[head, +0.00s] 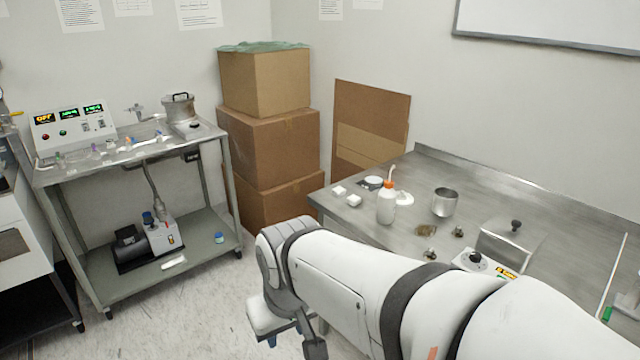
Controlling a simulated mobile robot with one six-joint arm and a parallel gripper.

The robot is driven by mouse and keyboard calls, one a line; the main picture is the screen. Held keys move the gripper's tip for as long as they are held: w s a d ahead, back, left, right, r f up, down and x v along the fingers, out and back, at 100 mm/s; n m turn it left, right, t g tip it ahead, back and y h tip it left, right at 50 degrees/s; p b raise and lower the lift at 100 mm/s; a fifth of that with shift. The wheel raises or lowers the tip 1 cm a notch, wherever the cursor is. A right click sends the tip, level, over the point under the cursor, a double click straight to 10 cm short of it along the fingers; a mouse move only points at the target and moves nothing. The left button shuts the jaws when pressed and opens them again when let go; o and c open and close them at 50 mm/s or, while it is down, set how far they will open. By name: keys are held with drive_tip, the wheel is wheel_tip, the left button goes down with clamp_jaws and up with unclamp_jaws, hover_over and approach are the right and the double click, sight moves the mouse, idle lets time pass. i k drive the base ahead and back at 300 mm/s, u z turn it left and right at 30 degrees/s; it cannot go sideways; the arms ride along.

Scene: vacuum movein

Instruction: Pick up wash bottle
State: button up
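The wash bottle (387,207) is white with an orange cap and a thin bent spout. It stands upright on the steel bench (540,215), near its left end. My arm reaches in from the lower right, in front of the bench. My gripper (292,344) hangs low at the bottom of the head view, left of the bench and well apart from the bottle. Its fingertips are small and partly hidden, so I cannot tell how far apart they are.
A metal beaker (444,203), small white blocks (354,201), small brass-like parts (458,231) and a lidded steel box (510,243) surround the bottle. Stacked cardboard boxes (268,145) stand behind. A pump cart (140,262) is at left. Floor between cart and arm is clear.

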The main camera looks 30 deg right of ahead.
sight(387, 197)
drive_tip(key=z, duration=0.8)
drive_tip(key=k, duration=0.9)
drive_tip(key=z, duration=0.35)
drive_tip(key=i, duration=1)
